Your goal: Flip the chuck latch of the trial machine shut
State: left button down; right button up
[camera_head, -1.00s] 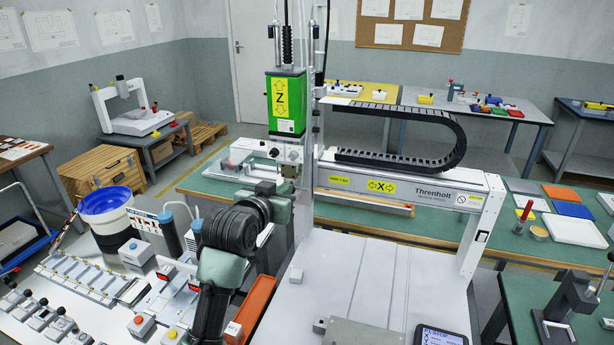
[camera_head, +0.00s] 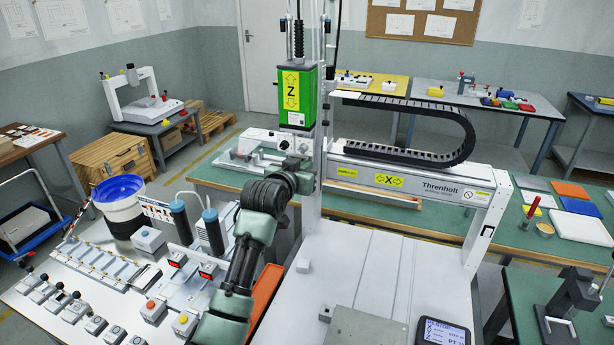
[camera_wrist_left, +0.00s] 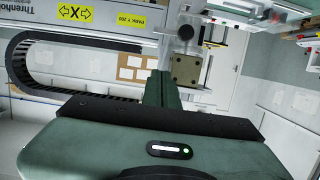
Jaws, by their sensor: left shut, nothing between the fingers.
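The gantry machine marked Threnholt (camera_head: 440,187) stands in the middle, with a green Z head (camera_head: 297,98) on its column. I cannot tell for sure that it is the trial machine. Below the head is a pale tool block (camera_head: 287,143). My left gripper (camera_head: 303,180) is just under this block, at the column, and hides what lies behind it. In the left wrist view the dark green fingers (camera_wrist_left: 158,88) are shut and empty, beside a tan block with corner screws (camera_wrist_left: 187,70) and a round grey knob (camera_wrist_left: 186,32). I cannot make out the chuck latch clearly. My right gripper is out of view.
The pale machine bed (camera_head: 375,275) is mostly clear, with a tablet (camera_head: 443,333) at its front. An orange bin (camera_head: 265,283) lies beside the bed. The cable chain (camera_head: 465,135) arches above the beam.

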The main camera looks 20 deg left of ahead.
pick_arm(q)
jog(key=shift+w+f+p, duration=0.2)
jog(key=shift+w+f, duration=0.05)
jog(key=shift+f, duration=0.5)
jog(key=shift+w+f+p, duration=0.15)
jog(key=shift+w+f, duration=0.1)
jog(key=shift+f, duration=0.45)
jog(key=shift+w+f+p, duration=0.2)
jog(key=shift+w+f, duration=0.05)
jog(key=shift+f, duration=0.5)
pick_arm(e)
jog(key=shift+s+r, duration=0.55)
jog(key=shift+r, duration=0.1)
